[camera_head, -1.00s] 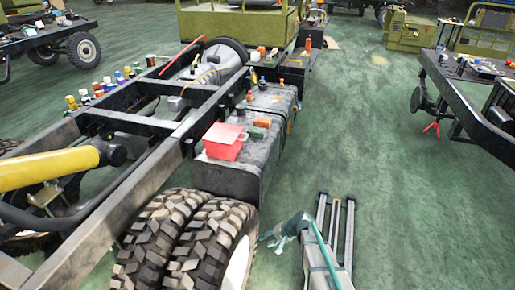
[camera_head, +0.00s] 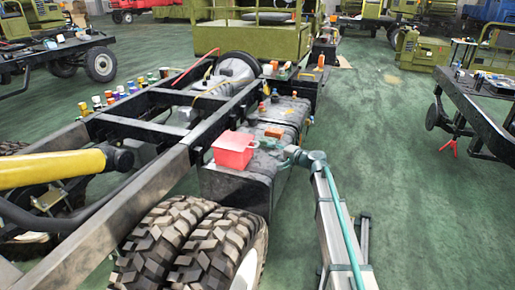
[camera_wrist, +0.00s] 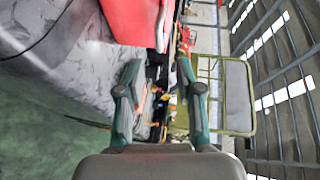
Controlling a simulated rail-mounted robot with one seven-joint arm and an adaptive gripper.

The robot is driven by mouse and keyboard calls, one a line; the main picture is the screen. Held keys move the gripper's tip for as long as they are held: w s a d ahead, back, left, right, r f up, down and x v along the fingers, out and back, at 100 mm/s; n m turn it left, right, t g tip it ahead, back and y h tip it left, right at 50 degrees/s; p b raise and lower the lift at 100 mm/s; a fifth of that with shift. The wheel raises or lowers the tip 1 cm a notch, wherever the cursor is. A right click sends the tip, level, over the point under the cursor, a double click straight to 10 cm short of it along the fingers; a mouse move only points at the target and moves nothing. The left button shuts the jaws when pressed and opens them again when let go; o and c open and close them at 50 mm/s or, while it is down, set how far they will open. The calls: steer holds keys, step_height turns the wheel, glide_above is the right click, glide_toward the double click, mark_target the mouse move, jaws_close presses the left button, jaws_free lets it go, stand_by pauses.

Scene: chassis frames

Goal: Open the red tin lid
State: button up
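The red tin (camera_head: 232,158) sits upright on top of the dark tank beside the chassis frame. Its lid (camera_head: 235,139) appears to lie closed on top. My gripper (camera_head: 288,158) is just right of the tin, raised to about the tank-top height and apart from it. In the wrist view, my gripper (camera_wrist: 158,72) has its two teal fingers spread with a gap between them and nothing held. The red tin (camera_wrist: 132,20) shows at the top of that view, cut off by the edge, just beyond the fingertips.
The dark tank (camera_head: 240,188) also bears an orange block (camera_head: 273,133) and several small coloured items. Large tyres (camera_head: 185,245) stand in front of it. The chassis rail (camera_head: 150,185) runs along its left. Green floor (camera_head: 385,160) is open to the right.

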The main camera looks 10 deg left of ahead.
mark_target(257, 146)
steer(key=x, duration=0.9)
steer(key=shift+w+a+f, duration=0.15)
steer(key=shift+a, duration=0.1)
jaws_close()
